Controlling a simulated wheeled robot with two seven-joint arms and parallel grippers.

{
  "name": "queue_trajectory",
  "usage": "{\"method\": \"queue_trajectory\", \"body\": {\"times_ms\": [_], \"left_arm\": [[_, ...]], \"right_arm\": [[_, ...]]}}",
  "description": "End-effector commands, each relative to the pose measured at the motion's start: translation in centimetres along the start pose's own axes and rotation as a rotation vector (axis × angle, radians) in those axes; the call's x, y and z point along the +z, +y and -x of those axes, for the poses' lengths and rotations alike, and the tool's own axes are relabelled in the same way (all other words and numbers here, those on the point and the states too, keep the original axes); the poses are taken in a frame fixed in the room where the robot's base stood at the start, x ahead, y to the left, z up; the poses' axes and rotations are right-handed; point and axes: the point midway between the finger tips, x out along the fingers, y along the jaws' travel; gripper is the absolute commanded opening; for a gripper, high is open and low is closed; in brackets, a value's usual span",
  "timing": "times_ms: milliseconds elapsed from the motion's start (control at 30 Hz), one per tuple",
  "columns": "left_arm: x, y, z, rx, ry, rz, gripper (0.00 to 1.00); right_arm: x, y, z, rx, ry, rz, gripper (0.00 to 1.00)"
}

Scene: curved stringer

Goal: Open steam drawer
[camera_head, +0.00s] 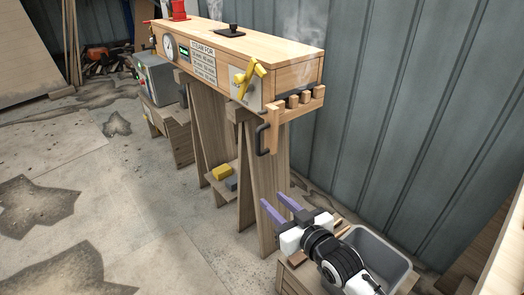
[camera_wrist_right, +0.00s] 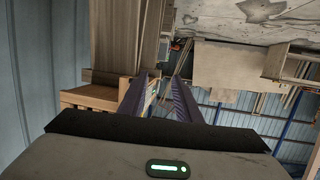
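A long wooden steam box (camera_head: 262,48) stands on wooden trestle legs in the head view, with wisps of steam above it. A yellow latch-like lever (camera_head: 248,78) sits on its near right end. Below it, a slotted wooden piece (camera_head: 298,103) juts out, with a dark curved handle (camera_head: 262,140) hanging at its left. The drawer itself cannot be told apart clearly. My right gripper (camera_head: 271,198) has purple fingers spread apart and empty, below and apart from the handle. Its fingers also show in the right wrist view (camera_wrist_right: 159,78), nothing between them. My left gripper is not in view.
A grey bin (camera_head: 384,250) on a low wooden stand is beside my right arm. A corrugated metal wall (camera_head: 400,110) runs behind the box. A grey control unit (camera_head: 155,80) stands at its left. The concrete floor (camera_head: 150,190) at left is mostly clear.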

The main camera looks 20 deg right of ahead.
Motion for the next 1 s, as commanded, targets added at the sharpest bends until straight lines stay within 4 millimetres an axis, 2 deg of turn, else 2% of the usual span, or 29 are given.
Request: {"method": "queue_trajectory", "body": {"times_ms": [33,100,200,267,467,800,1000], "left_arm": [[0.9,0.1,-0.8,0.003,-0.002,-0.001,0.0],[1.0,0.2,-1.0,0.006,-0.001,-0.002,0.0],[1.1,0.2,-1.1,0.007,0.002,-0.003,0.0],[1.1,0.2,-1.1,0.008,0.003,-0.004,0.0],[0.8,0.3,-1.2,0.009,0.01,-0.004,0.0],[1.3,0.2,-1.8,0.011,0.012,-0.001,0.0],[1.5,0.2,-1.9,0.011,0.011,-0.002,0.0]], "right_arm": [[-2.4,1.0,-1.7,0.007,0.067,0.005,0.31],[-5.6,2.1,-2.9,0.015,0.136,0.006,0.31],[-8.6,3.0,-3.8,0.021,0.198,0.008,0.31],[-9.7,3.2,-4.2,0.023,0.218,0.007,0.31],[-10.8,3.4,-6.5,0.023,0.229,0.006,0.31],[-12.0,3.5,-12.4,0.023,0.227,0.005,0.31],[-12.4,3.5,-13.9,0.022,0.225,0.006,0.31]]}}
